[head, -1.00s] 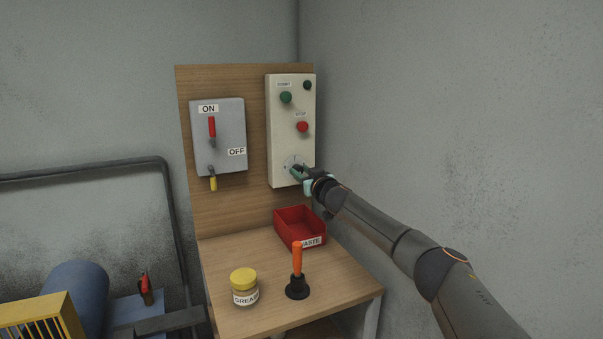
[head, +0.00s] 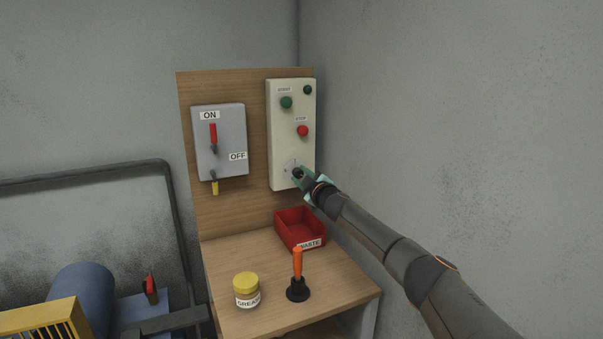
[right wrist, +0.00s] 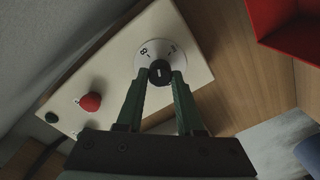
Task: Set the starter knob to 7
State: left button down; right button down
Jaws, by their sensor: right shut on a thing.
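The starter knob (right wrist: 159,72) is a black knob on a pale round dial (right wrist: 168,47) at the lower end of the cream starter box (head: 283,148). My right gripper (head: 302,174) is at the dial; in the right wrist view its green fingers (right wrist: 159,78) are shut on the black knob, one on each side. A white mark shows on the knob's face. An 8 and part of another figure show on the dial; the other figures are hidden or too small to read. My left gripper is not in view.
The starter box has a green button (head: 286,103) and a red stop button (head: 303,131). A grey switch box (head: 220,140) hangs to its left. Below are a red waste bin (head: 300,229), a grease jar (head: 246,290) and an orange-handled tool (head: 298,270).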

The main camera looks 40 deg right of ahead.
jog(key=n, duration=0.3)
jog(key=shift+n+p, duration=0.35)
jog(key=shift+n, duration=0.05)
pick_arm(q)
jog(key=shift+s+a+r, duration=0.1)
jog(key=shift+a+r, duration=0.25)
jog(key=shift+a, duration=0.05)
pick_arm(e)
jog(key=shift+n, duration=1.6)
jog(key=c, duration=0.5)
grip_release()
jog(key=shift+c, duration=0.2)
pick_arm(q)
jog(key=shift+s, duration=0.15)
pick_arm(e)
jog(key=shift+s, duration=0.15)
